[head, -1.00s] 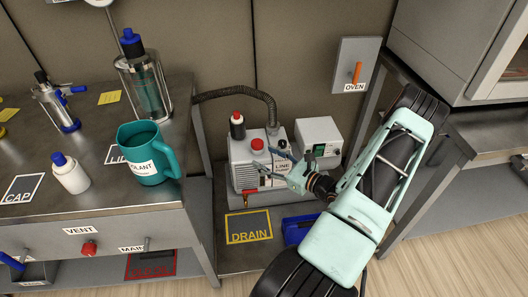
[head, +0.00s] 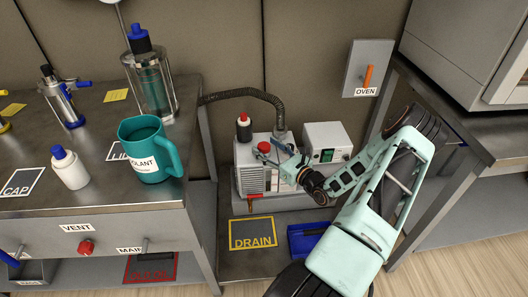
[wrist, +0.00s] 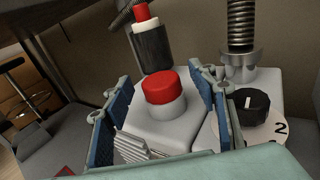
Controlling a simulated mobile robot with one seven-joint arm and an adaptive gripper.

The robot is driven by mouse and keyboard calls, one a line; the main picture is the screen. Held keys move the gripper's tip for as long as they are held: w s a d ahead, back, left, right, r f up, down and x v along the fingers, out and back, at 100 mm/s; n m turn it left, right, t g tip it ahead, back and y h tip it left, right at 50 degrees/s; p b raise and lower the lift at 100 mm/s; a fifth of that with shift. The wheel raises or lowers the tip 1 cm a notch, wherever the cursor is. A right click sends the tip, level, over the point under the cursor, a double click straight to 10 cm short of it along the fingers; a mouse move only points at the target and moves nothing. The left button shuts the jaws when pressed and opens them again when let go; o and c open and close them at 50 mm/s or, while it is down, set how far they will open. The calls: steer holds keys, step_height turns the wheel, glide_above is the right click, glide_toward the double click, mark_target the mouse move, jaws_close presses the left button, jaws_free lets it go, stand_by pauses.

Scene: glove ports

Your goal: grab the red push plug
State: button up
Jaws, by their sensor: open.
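The red push plug (wrist: 159,88) is a round red cap on a short pale collar on top of the white pump (head: 252,178). It also shows in the head view (head: 264,146). My gripper (wrist: 162,100) is open, with one blue-padded finger on each side of the plug in the wrist view. The fingers look apart from the plug, and nothing is held. In the head view my gripper (head: 268,154) is right at the plug, partly in front of the pump's top.
A black cylinder with a red and white top (wrist: 150,40) stands just behind the plug. A black dial (wrist: 252,103) and a ribbed hose (wrist: 241,25) are to the right. The teal jug (head: 150,160) is on the left bench. A DRAIN mat (head: 254,231) lies in front.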

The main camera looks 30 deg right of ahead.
steer(key=shift+w+a+f, duration=0.1)
steer(key=shift+w+f, duration=0.05)
steer(key=shift+w, duration=0.7)
steer(key=c, duration=1.2)
